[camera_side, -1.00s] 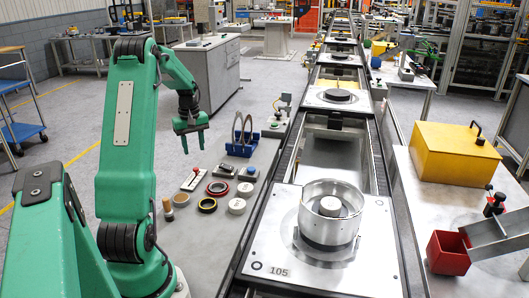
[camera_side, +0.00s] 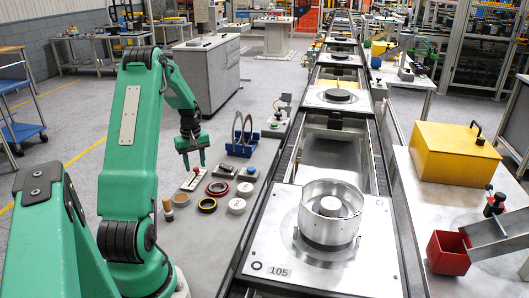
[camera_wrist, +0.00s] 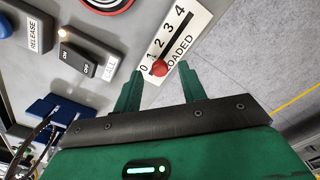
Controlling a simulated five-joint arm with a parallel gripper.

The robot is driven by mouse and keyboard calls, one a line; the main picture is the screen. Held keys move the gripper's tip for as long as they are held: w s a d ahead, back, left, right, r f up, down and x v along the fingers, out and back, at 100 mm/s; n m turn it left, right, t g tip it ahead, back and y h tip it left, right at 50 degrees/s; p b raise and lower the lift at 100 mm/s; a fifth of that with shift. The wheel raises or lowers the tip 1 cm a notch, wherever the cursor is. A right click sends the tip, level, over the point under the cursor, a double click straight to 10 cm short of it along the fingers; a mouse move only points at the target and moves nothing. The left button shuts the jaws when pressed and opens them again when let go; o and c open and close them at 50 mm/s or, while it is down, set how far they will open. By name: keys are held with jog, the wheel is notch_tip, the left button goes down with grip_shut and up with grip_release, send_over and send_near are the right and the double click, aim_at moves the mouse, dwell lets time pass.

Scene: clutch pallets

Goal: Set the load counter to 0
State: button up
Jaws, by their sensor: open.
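The load counter is a white plate (camera_wrist: 190,20) marked LOADED, with a dark slot and the numbers 0 to 4. Its red knob (camera_wrist: 160,68) stands at the low end of the slot, beside the 0 and 1; I cannot tell exactly which mark it is on. My gripper (camera_wrist: 159,70) is open, with a fingertip on either side of the knob in the wrist view. In the side view my gripper (camera_side: 194,166) points down just above the counter.
A switch (camera_wrist: 78,60) by the CALL label and a blue button by the RELEASE label (camera_wrist: 35,36) are close by. A red-ringed disc (camera_side: 217,188) and a blue rack (camera_side: 242,146) sit on the bench. The pallet line (camera_side: 280,225) runs to the right.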

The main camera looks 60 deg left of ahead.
jog(key=shift+f, duration=0.55)
grip_shut()
jog(key=shift+w+a, duration=1)
grip_release()
jog(key=shift+r, duration=0.15)
